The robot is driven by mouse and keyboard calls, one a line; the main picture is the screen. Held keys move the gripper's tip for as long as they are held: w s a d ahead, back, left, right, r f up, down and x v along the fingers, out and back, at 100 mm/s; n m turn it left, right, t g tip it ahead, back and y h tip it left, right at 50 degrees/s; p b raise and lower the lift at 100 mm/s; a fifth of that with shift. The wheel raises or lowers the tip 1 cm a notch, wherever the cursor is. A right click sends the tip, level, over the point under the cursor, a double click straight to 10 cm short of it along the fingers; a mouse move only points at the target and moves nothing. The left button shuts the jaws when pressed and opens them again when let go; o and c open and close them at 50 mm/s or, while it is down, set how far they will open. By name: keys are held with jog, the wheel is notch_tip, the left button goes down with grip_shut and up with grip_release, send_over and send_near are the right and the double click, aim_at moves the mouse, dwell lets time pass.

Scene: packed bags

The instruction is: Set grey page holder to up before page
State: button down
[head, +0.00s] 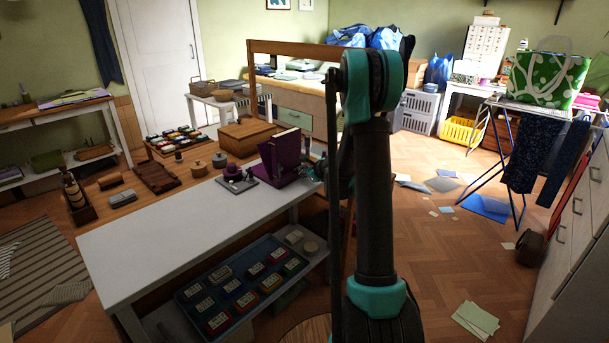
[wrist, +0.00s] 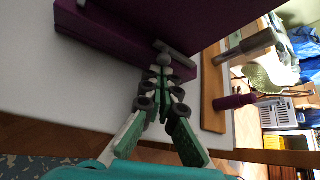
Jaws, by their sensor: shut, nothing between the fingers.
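A purple book stand (head: 281,158) stands upright on the white tabletop, with light page edges along its top. In the wrist view the purple stand (wrist: 120,58) fills the upper left. A short grey page holder (wrist: 180,56) lies slantwise at its lower ledge. My gripper (wrist: 163,62) is shut and empty, its tips right at the left end of the grey holder; whether they touch cannot be told. In the head view my gripper (head: 318,172) is at the right side of the stand, partly hidden by my arm.
The white table (head: 165,240) has a clear front. A small grey-purple tray (head: 237,183), wooden boxes (head: 249,133) and jars stand left of and behind the stand. A wooden board with a grey cylinder (wrist: 245,47) is at right in the wrist view. Papers lie on the floor.

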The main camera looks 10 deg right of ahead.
aim_at(297, 168)
jog(key=shift+d+r+m+g+y, duration=0.1)
jog(key=shift+r+m+g+y, duration=0.3)
jog(key=shift+g, duration=0.1)
jog(key=shift+w+d+r+m+g+y, duration=0.15)
jog(key=shift+r+m+g+y, duration=0.25)
jog(key=shift+m+y, duration=0.2)
jog(key=shift+w+d+r+m+g+y, duration=0.1)
jog(key=shift+r+m+g+y, duration=0.3)
jog(key=shift+m+y, duration=0.15)
jog(key=shift+w+d+r+m+g+y, duration=0.2)
jog(key=shift+r+m+g+y, duration=0.25)
jog(key=shift+m+y, duration=0.3)
jog(key=shift+w+d+r+m+g+y, duration=0.2)
jog(key=shift+d+m+g+y, duration=0.1)
jog(key=shift+m+y, duration=0.2)
jog(key=shift+w+d+r+m+g+y, duration=0.15)
jog(key=shift+d+m+g+y, duration=0.1)
jog(key=shift+m+y, duration=0.25)
jog(key=shift+w+d+r, duration=0.25)
jog(key=shift+w+d, duration=0.05)
jog(key=shift+d, duration=0.1)
jog(key=shift+r, duration=0.85)
